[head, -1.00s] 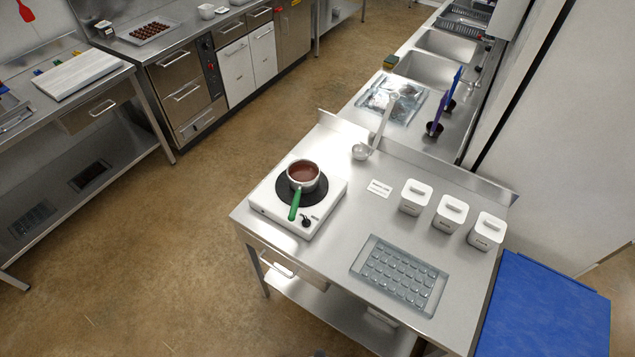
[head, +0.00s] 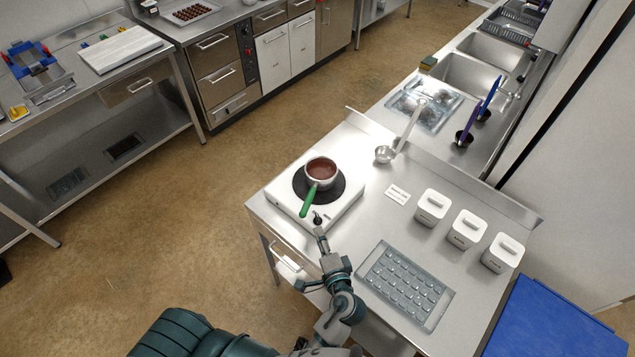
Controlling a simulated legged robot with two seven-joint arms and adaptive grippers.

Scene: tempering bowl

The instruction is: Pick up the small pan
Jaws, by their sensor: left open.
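The small pan (head: 321,173) has a metal body with reddish-brown contents and a green handle (head: 308,200) angled toward me. It sits on the dark round plate of a white hot plate (head: 345,206). My left gripper (head: 320,233) is near the front corner of the hot plate, just below its black knob and a short way from the handle's end. It is open, with nothing seen in it, and apart from the handle in the picture. My right gripper is not in view.
The steel table (head: 376,225) holds a mould tray (head: 405,285) to the right of my arm. Three white lidded canisters (head: 432,207) stand further right. A ladle (head: 385,154) lies behind the hot plate, and a small white label (head: 397,194) lies right of it.

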